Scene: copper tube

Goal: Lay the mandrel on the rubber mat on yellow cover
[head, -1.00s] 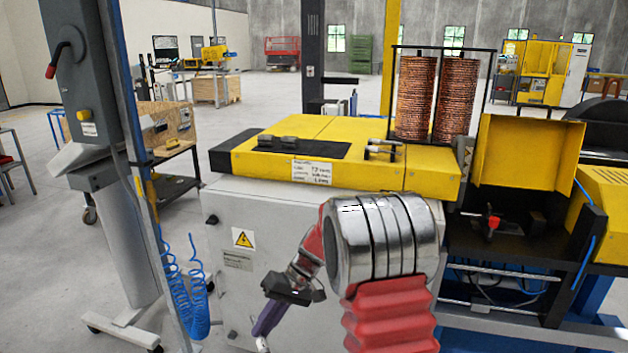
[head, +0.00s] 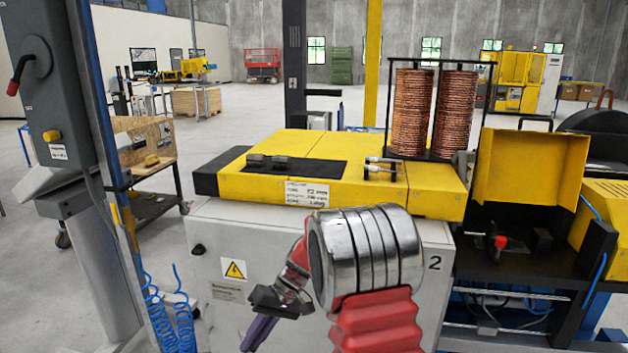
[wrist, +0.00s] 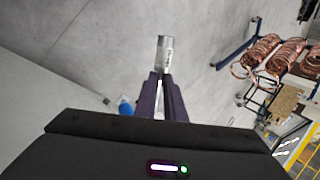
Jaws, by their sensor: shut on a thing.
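The mandrel (wrist: 165,50) is a short silver cylinder with small dark markings. In the wrist view it sits at the tips of my gripper's dark purple fingers (wrist: 163,75), which are shut on it. In the head view my gripper (head: 257,335) hangs low in front of the grey cabinet, pointing down, and the mandrel is out of sight there. The black rubber mat (head: 322,168) lies flat on the yellow cover (head: 385,188), above and beyond my gripper. Dark grey blocks (head: 270,162) sit on the mat's back left part.
Two copper coil stacks (head: 412,112) stand in a black rack at the cover's back right. Small metal clamps (head: 385,160) lie right of the mat. An opened yellow lid (head: 520,165) rises further right.

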